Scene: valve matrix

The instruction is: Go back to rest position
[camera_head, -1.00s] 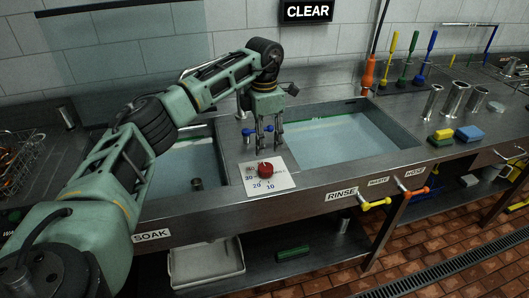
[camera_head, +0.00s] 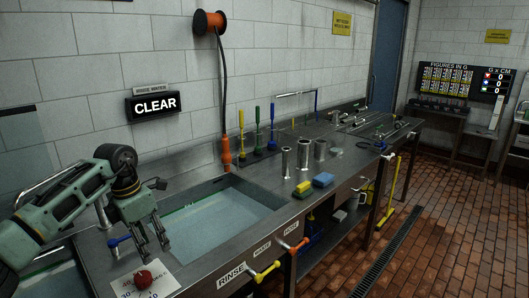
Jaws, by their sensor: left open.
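My left gripper (camera_head: 152,246) is at the lower left in the head view, pointing down over the steel divider beside the rinse basin. Its fingers are apart and nothing is between them. A red knob (camera_head: 143,278) on a white numbered card (camera_head: 170,283) sits just below and in front of the fingertips, apart from them. A blue-handled tap (camera_head: 118,241) stands just left of the gripper. My right gripper is not in view.
The water-filled rinse basin (camera_head: 225,222) lies right of the gripper. Yellow (camera_head: 303,188) and blue (camera_head: 323,180) sponges and metal cylinders (camera_head: 304,155) stand farther along the counter. Yellow (camera_head: 265,272) and orange (camera_head: 294,246) valve handles stick out in front.

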